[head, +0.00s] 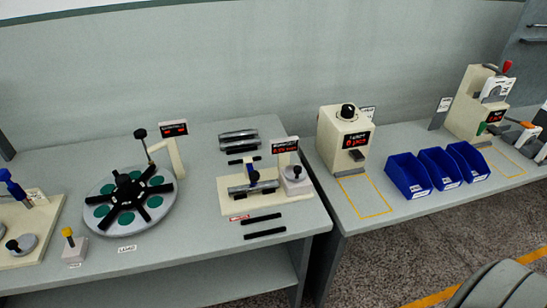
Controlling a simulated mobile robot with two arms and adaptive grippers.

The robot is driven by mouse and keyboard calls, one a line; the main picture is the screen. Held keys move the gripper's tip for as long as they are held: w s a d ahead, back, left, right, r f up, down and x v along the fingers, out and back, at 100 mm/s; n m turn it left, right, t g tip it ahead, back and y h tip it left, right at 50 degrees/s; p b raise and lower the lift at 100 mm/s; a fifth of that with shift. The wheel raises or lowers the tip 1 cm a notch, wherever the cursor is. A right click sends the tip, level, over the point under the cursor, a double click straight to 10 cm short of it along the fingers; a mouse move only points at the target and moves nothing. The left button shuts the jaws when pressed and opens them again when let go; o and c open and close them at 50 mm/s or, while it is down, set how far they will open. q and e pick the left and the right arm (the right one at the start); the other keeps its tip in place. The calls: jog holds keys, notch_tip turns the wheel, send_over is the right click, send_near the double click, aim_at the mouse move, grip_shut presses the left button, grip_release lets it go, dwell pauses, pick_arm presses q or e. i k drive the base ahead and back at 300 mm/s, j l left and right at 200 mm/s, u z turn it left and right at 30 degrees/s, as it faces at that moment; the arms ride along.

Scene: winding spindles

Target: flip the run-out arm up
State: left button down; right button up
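A cream fixture (277,201) stands near the right end of the left bench. A grey metal cylinder (240,190) lies across it. A small dark upright piece with a blue-black head (253,176) stands at the cylinder; it may be the run-out arm, but it is too small to tell its hinge or whether it is up or down. A small display with red characters (285,146) rises behind, and a round grey part with a dark knob (296,175) sits on the right of the fixture. Neither of my grippers is in view.
A round turntable (104,188) with a black spoked holder is to the left. Dark rods (262,218) lie in front of the fixture, and cylinders (238,136) lie behind. Blue bins (409,175) and cream machines (343,143) stand on the right bench.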

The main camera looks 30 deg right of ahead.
aim_at(254, 175)
jog(key=i+j+z, duration=0.1)
jog(key=z, duration=0.3)
jog(key=j+z, duration=0.2)
jog(key=z, duration=0.2)
jog(key=j+z, duration=0.2)
jog(key=z, duration=0.25)
jog(key=j+z, duration=0.15)
jog(key=j, duration=0.55)
jog(key=j+z, duration=0.15)
jog(key=j, duration=0.6)
jog(key=k+j+z, duration=0.15)
jog(key=j, duration=0.55)
